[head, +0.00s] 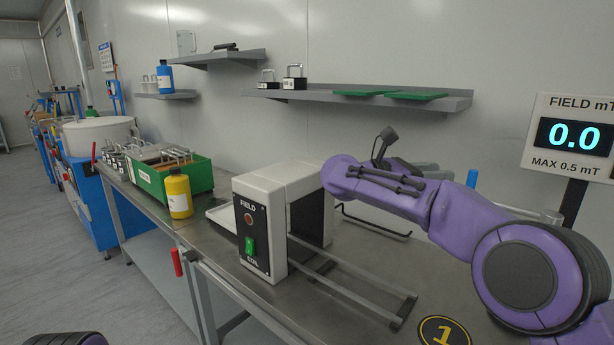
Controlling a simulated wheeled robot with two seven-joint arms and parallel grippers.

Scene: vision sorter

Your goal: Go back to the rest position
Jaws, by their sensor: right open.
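My right arm comes in from the right, bent over the bench, in purple and black. Its gripper (386,148) shows as a small dark shape behind the wrist, above the right end of the coil unit. It is open, and I see nothing held in it; the arm hides part of it. The white and black field coil unit (257,238) stands on the metal bench (345,312), with a green switch on its front. My left gripper is out of view; only a dark rounded part of me shows at the bottom left edge.
A metal rail (360,292) runs out from the coil unit. A yellow bottle (179,193) and green box (198,176) stand to its left. The field meter (573,137) reads 0.0 at the right. Wall shelves (455,103) hang behind. The floor at left is clear.

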